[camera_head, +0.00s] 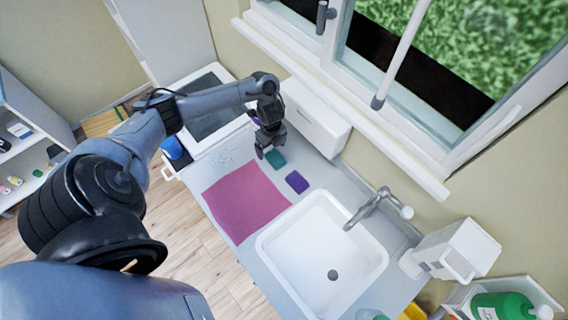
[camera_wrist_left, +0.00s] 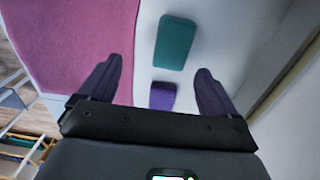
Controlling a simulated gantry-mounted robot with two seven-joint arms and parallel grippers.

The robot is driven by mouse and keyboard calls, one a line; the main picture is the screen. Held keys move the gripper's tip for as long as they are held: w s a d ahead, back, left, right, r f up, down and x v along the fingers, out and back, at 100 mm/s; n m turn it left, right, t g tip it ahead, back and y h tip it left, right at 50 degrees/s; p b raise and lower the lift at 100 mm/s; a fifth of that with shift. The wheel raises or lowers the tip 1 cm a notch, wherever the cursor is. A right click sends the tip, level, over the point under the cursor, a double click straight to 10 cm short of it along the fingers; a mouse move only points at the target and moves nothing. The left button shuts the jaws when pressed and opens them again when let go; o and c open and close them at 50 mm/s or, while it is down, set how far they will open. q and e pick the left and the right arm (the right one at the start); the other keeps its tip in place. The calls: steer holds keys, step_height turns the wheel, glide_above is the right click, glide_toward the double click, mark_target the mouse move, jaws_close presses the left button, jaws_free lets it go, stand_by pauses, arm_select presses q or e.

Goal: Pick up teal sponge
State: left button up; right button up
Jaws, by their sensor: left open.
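The teal sponge (camera_head: 276,158) lies on the light counter, next to the pink cloth (camera_head: 245,200) and a purple sponge (camera_head: 297,183). My left gripper (camera_head: 265,150) points down over the counter, close beside the teal sponge. In the left wrist view the fingers (camera_wrist_left: 159,68) are open with nothing held. There the teal sponge (camera_wrist_left: 175,42) shows whole, mostly beyond the fingertips, and the purple sponge (camera_wrist_left: 163,96) appears between the fingers, partly cut off by the gripper body. My right gripper is not in view.
A white sink (camera_head: 322,262) with a metal tap (camera_head: 372,206) is set into the counter. A white box (camera_head: 318,122) stands against the wall behind the gripper, below the window sill (camera_head: 345,105). A white dispenser (camera_head: 455,250) is at the right.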

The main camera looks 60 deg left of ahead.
arm_select(q)
steer(key=shift+w+a+r, duration=0.15)
steer(key=shift+w, duration=0.25)
steer(key=shift+w+a+r, duration=0.1)
steer(key=shift+w+a, duration=0.05)
steer(key=shift+w, duration=0.25)
steer(key=shift+w+f+t+b, duration=0.25)
steer(key=shift+t+b, duration=0.05)
steer(key=shift+b, duration=0.1)
glide_above(275, 157)
steer(key=f, duration=0.4)
steer(key=shift+w+a+f+b, duration=0.1)
steer(key=shift+w+b, duration=0.25)
steer(key=f, duration=0.4)
steer(key=shift+s+f, duration=0.15)
steer(key=shift+s, duration=0.15)
steer(key=shift+f, duration=0.5)
